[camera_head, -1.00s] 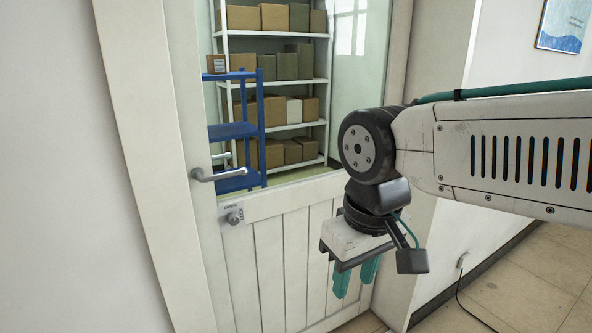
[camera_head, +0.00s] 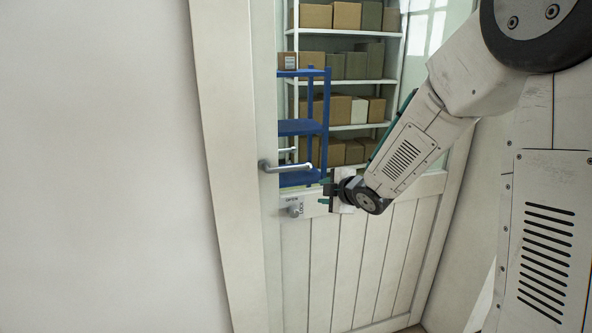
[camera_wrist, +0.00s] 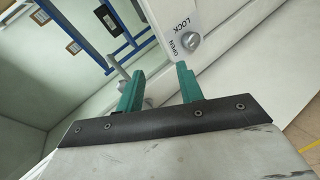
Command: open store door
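The store door (camera_head: 345,255) is white, with slatted lower panels and a glass upper part, and it looks closed in its frame. A grey lever handle (camera_head: 285,167) sits at its left edge, pointing right. Below it is a round lock knob (camera_head: 294,209) with an OPEN/LOCK label; the knob also shows in the wrist view (camera_wrist: 189,41). I cannot tell which way it is turned. My gripper (camera_head: 325,190) is right of the handle and knob, pointing left, apart from both. Its two teal fingers (camera_wrist: 158,76) are parted with nothing between them.
Through the glass are a white shelf (camera_head: 350,86) with several boxes and a blue rack (camera_head: 302,127). The door frame (camera_head: 229,160) and a bare wall (camera_head: 100,170) stand left of the door.

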